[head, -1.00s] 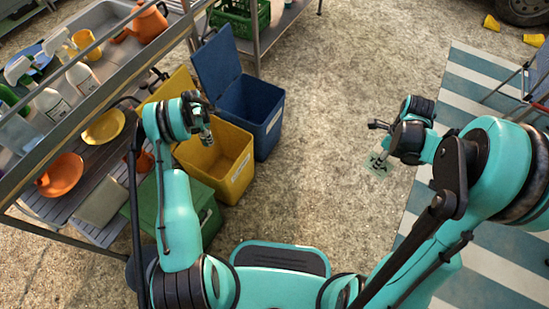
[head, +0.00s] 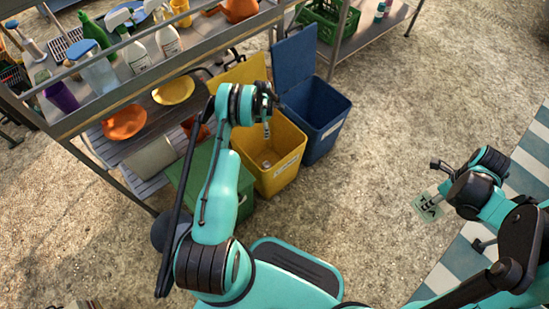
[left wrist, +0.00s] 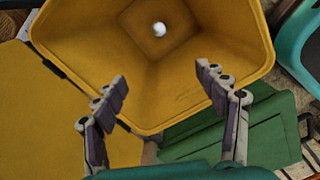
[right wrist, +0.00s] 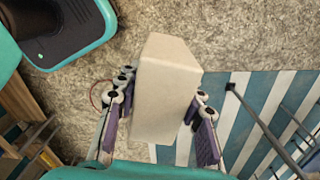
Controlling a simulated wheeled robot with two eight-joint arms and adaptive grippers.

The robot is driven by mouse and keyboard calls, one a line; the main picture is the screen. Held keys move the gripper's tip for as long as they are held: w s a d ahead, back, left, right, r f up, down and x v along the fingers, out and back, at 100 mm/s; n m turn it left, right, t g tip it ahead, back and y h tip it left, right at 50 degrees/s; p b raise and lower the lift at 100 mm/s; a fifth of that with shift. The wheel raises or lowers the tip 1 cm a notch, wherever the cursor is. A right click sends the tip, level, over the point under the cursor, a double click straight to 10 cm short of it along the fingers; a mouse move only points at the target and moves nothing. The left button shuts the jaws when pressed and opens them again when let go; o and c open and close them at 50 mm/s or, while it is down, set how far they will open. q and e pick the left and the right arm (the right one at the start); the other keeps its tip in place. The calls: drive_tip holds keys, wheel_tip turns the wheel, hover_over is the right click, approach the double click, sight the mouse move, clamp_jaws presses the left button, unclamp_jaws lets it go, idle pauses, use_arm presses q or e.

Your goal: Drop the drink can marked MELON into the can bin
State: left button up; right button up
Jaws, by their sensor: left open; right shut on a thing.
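My left gripper (head: 267,130) is open and empty above the open yellow bin (head: 283,178), fingers pointing down. In the left wrist view its fingertips (left wrist: 162,85) are apart over the bin's near rim (left wrist: 150,130). A small pale round object (left wrist: 159,29) lies on the bin floor; it also shows as a white spot (head: 266,163) in the head view. I cannot read any MELON mark on it.
An open blue bin (head: 323,130) stands behind the yellow one, and a shut green bin (head: 222,185) in front. A metal rack (head: 85,120) with bottles and plates is at the left. Open gravel lies between the bins and the striped mat (head: 530,165).

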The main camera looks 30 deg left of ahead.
use_arm(q)
wheel_tip(320, 180, up, 11)
drive_tip(key=shift+r, duration=0.2)
idle(0.5)
